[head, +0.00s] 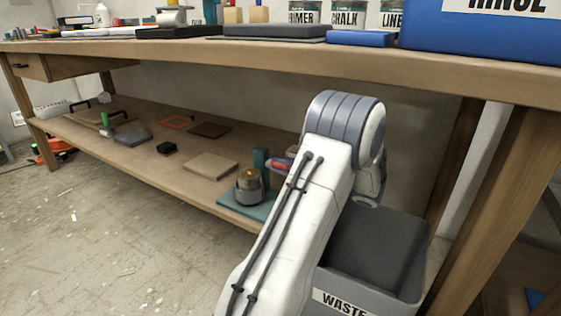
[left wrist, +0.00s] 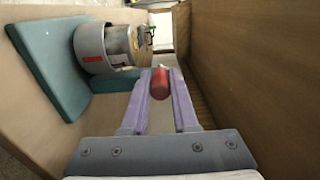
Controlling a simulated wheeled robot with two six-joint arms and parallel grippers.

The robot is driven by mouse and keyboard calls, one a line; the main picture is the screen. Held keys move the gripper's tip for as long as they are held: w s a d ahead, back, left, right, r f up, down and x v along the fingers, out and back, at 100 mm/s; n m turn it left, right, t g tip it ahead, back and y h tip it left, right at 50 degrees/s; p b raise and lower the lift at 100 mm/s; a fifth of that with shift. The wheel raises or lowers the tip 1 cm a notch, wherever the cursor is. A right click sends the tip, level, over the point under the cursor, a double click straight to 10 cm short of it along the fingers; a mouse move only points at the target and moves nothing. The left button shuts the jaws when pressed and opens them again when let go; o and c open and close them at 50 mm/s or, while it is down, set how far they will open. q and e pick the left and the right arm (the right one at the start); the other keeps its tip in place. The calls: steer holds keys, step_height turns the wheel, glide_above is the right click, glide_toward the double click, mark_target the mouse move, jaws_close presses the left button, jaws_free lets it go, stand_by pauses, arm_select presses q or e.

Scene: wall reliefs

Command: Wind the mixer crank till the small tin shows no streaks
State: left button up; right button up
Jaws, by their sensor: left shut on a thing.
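The mixer stands on the lower shelf, with a teal base (head: 240,206) and teal upright post (head: 262,158). A grey round holder (head: 249,194) on it carries the small tin (head: 249,178), whose top looks brownish; streaks are too small to tell. The tin also shows in the left wrist view (left wrist: 121,45). The red crank grip (left wrist: 160,84) lies between the purple fingers of my left gripper (left wrist: 160,88), which is shut on it. In the head view, my left arm hides most of that gripper; the red grip (head: 281,164) shows beside the post. My right gripper is not in view.
The workbench top (head: 260,50) overhangs the shelf (head: 100,140). A grey waste bin (head: 370,250) stands at the front right.

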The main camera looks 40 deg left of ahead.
arm_select(q)
steer(key=shift+f, duration=0.1)
steer(key=shift+s+d+f+b, duration=0.1)
steer(key=shift+s+f+b, duration=0.2)
steer(key=shift+f+b, duration=0.4)
steer(key=shift+s+f+b, duration=0.3)
steer(key=shift+f+b, duration=0.15)
steer(key=shift+f, duration=0.35)
steer(key=shift+r, duration=0.1)
steer(key=shift+w+f+b, duration=0.15)
steer(key=shift+f+b, duration=0.35)
steer(key=shift+f, duration=0.3)
steer(key=shift+w+f+b, duration=0.15)
steer(key=shift+f+b, duration=0.3)
steer(key=shift+f, duration=0.3)
